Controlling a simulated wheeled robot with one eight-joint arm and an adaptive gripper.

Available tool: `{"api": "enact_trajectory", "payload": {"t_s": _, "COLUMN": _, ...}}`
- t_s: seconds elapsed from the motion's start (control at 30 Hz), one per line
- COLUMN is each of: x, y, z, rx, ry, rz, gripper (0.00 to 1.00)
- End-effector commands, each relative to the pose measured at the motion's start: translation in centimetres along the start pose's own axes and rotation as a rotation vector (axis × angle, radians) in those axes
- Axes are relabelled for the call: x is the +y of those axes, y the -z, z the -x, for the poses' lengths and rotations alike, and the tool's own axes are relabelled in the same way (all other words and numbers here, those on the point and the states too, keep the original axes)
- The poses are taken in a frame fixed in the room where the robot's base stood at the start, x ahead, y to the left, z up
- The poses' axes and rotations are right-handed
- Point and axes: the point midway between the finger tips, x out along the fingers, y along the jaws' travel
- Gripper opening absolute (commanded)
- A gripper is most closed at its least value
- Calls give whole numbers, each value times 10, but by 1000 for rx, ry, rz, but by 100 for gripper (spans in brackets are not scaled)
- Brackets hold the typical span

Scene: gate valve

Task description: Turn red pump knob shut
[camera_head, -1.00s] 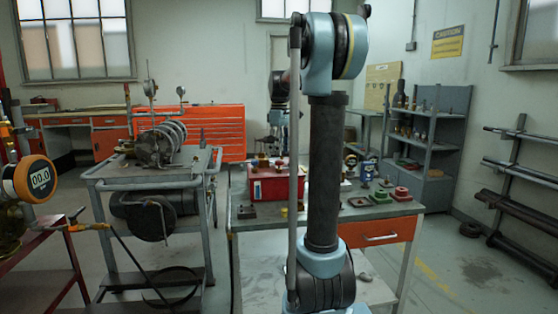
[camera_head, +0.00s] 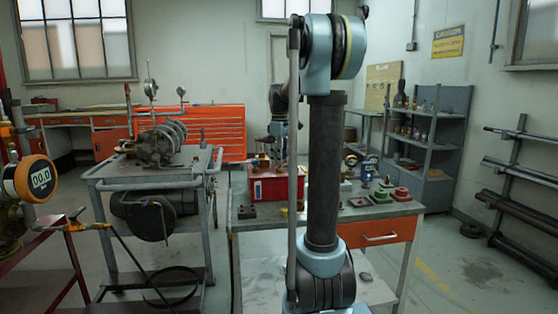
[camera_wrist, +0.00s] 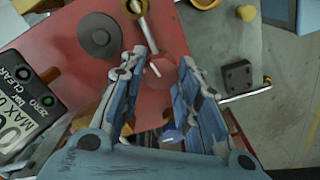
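A red box (camera_head: 272,187) sits on the workbench, partly hidden by my arm in the head view. In the wrist view, its red top (camera_wrist: 187,35) lies below my gripper (camera_wrist: 162,55). My gripper's two blue-grey fingers are apart, with no object clearly held between them. A brass fitting with a metal lever (camera_wrist: 137,10) is just beyond the left fingertip. A round dark knob (camera_wrist: 99,34) is left of the fingers. I cannot tell for sure which part is the red pump knob. The head view shows the gripper too small and crowded to read.
A grey instrument (camera_wrist: 28,108) with ZERO and MAX markings lies at the left in the wrist view. A small black block (camera_wrist: 238,76) is right of the fingers. Red and green parts (camera_head: 390,193) lie on the bench's right. A cart with machinery (camera_head: 160,148) stands left.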

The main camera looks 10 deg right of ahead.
Motion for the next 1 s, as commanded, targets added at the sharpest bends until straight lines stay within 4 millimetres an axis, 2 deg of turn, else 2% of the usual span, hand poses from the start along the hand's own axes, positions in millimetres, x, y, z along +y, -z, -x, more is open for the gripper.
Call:
{"api": "enact_trajectory", "payload": {"t_s": 0.23, "x": 1, "y": 0, "z": 0, "rx": 0, "ry": -1, "rz": -22, "gripper": 6}}
{"api": "enact_trajectory", "payload": {"t_s": 0.47, "x": 1, "y": 0, "z": 0, "rx": 0, "ry": -2, "rz": -126, "gripper": 6}}
{"api": "enact_trajectory", "payload": {"t_s": 1.0, "x": 1, "y": 0, "z": 0, "rx": 1, "ry": -1, "rz": -614, "gripper": 6}}
